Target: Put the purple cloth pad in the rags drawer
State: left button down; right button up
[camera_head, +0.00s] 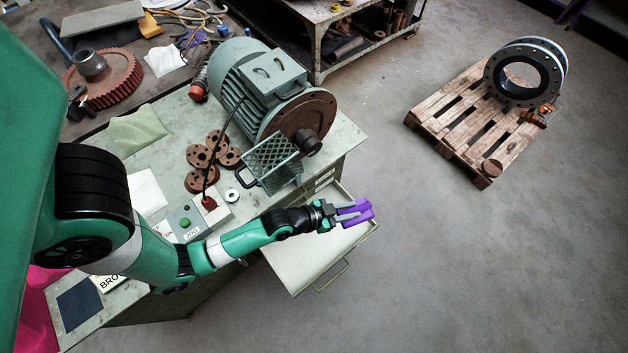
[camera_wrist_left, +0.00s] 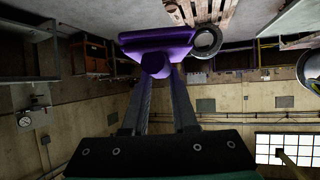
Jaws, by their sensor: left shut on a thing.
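The purple cloth pad (camera_head: 355,213) is held in my left gripper (camera_head: 338,213) above the open drawer (camera_head: 310,252). In the left wrist view the purple pad (camera_wrist_left: 157,45) is pinched between the fingertips of my left gripper (camera_wrist_left: 157,72), with its wider part spread beyond them. The drawer is pulled out from the bench, pale inside, with a handle on its front edge. The arm and gripper cover part of the drawer's inside, and the part that shows looks empty. A label sits on the bench edge by the drawer, too small to read. My right gripper is not in view.
The bench (camera_head: 335,150) holds a large motor (camera_head: 262,88), a wire mesh guard (camera_head: 272,163), several rusty discs (camera_head: 203,180) and a pale green cloth (camera_head: 137,130). A pallet (camera_head: 465,125) with a flanged pipe ring (camera_head: 522,75) stands on open floor to the right.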

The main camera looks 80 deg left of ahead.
pick_arm(q)
jog(key=a+f+n+y+b, duration=0.1)
jog(key=a+f+b, duration=0.3)
jog(key=f+b, duration=0.8)
jog(key=s+a+f+n+y+b, duration=0.1)
jog(key=a+f+b, duration=0.2)
jog(key=f+b, duration=1)
jog(key=a+f+n+y+b, duration=0.1)
jog(key=a+f+b, duration=0.3)
jog(key=f+b, duration=0.8)
jog(key=shift+s+a+f+g+y, duration=0.1)
jog(key=shift+f+g, duration=0.05)
jog(key=shift+f, duration=1.2)
jog(key=shift+s+a+f+g+y, duration=0.1)
jog(key=shift+s+f, duration=0.05)
jog(key=shift+f, duration=1.15)
jog(key=shift+s+a+f+g+y, duration=0.1)
jog(key=shift+f+g, duration=0.05)
jog(key=shift+f, duration=1.2)
jog(key=c, duration=0.7)
grip_release()
jog(key=shift+r, duration=0.1)
